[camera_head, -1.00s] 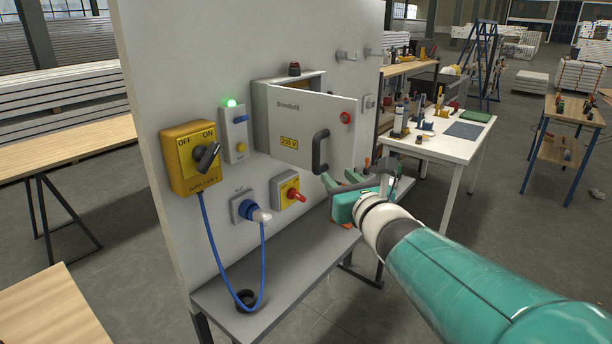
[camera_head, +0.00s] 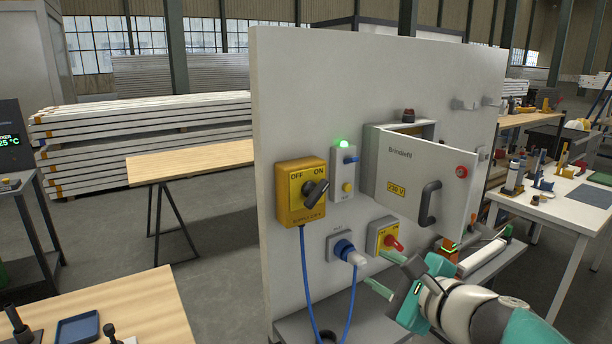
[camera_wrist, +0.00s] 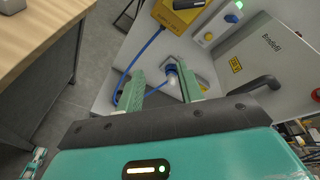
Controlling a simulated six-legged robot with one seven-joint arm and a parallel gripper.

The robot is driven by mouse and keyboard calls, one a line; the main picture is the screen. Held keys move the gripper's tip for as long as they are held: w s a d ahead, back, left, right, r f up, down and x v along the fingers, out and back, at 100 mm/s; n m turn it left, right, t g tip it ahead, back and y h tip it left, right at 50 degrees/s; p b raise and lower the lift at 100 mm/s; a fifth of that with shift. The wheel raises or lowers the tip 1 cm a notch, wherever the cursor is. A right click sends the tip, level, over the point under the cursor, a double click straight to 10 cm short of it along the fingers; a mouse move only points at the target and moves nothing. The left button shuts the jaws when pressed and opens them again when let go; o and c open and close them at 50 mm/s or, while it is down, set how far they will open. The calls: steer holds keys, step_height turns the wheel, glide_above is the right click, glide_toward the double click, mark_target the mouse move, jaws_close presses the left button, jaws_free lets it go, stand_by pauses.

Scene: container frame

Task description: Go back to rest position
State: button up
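My gripper (camera_head: 385,274) is in the head view at the lower right, in front of the grey panel. Its two pale green fingers are apart with nothing between them, as the wrist view also shows (camera_wrist: 162,84). The grey cabinet (camera_head: 422,180) on the panel has its door partly open. Its dark handle (camera_head: 429,203) is above and to the right of my fingers. A red-handled switch (camera_head: 386,240) on a yellow plate lies just behind my fingers in the picture. Touch with it cannot be told.
A yellow OFF/ON switch (camera_head: 301,190), a box with a lit green lamp (camera_head: 343,170) and a plug with a blue cable (camera_head: 349,252) are on the panel. A shelf (camera_head: 300,326) juts out below. Wooden tables stand left; a white table (camera_head: 560,215) stands right.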

steer(key=s+a+f+n+g+h, duration=0.1)
steer(key=s+a+f+n+g, duration=0.3)
steer(key=s+f+n+g, duration=0.65)
steer(key=s+d+n+t+h, duration=0.2)
steer(key=s+d+n+h, duration=0.2)
steer(key=n, duration=0.6)
steer(key=shift+d+f+h, duration=0.15)
steer(key=shift+d+h, duration=0.85)
steer(key=shift+d, duration=0.05)
steer(key=shift+t, duration=0.25)
